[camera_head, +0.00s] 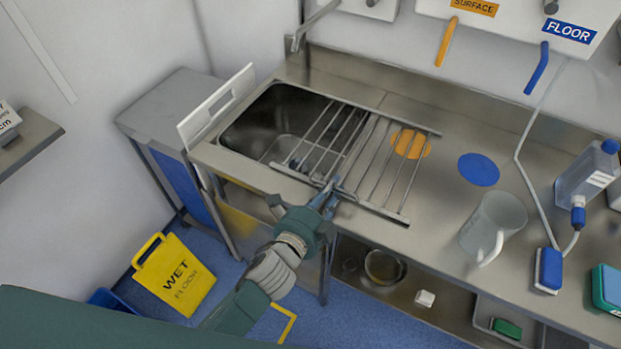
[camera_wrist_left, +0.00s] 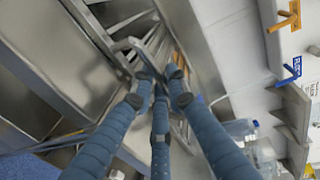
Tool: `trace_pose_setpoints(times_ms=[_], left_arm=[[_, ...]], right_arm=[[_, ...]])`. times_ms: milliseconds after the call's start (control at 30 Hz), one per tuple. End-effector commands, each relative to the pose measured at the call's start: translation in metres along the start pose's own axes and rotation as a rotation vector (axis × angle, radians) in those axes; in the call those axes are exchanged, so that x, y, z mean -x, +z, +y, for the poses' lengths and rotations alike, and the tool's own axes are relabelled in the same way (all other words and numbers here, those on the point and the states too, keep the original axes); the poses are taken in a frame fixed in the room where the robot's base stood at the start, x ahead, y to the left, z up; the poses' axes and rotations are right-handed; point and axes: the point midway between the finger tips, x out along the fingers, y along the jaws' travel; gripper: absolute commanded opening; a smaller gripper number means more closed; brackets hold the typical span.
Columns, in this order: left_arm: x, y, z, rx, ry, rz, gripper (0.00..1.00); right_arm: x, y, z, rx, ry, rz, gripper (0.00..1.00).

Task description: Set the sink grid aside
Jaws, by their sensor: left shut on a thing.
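The sink grid (camera_head: 392,160) is a rack of parallel metal bars. Part of it spans the right side of the sink basin (camera_head: 262,115), and part lies over the counter to the right, above an orange disc (camera_head: 412,144). My left gripper (camera_head: 328,193) is at the grid's front edge, shut on it near the middle. In the left wrist view, the blue fingers of this gripper (camera_wrist_left: 157,82) close around a metal bar of the grid (camera_wrist_left: 130,44). The fingertips partly hide the gripped spot. My right gripper is not in view.
A blue disc (camera_head: 478,169) and a clear jug (camera_head: 493,226) are on the counter to the right. A bottle (camera_head: 588,172) and a blue brush head (camera_head: 548,270) stand farther right. A white slotted board (camera_head: 215,107) rises at the sink's left. A yellow wet-floor sign (camera_head: 173,275) is on the floor.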

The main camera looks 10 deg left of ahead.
Motion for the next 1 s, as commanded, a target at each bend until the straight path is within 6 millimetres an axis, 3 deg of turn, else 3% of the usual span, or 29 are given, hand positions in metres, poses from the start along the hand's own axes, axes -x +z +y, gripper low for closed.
trace_pose_setpoints(times_ms=[100,233,367,667,700,767,1000], left_arm=[[0.0,-0.02,-0.002,0.004,-0.006,0.002,0.0],[0.0,-0.031,-0.003,0.003,-0.006,0.002,0.0],[0.0,-0.036,-0.003,0.001,-0.007,0.003,0.0],[0.0,-0.038,-0.003,0.002,-0.008,0.007,0.0],[0.0,-0.038,-0.003,0.002,-0.008,0.007,0.18],[0.0,-0.038,-0.003,0.002,-0.008,0.007,0.3],[0.0,-0.036,-0.002,0.001,-0.004,0.003,0.3]], right_arm=[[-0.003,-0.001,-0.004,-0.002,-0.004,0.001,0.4],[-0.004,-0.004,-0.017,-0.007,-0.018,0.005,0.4],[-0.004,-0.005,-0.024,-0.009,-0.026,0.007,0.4],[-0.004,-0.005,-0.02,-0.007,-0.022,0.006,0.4],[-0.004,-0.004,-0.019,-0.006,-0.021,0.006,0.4],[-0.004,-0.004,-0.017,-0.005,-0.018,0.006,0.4],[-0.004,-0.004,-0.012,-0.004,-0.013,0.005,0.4]])
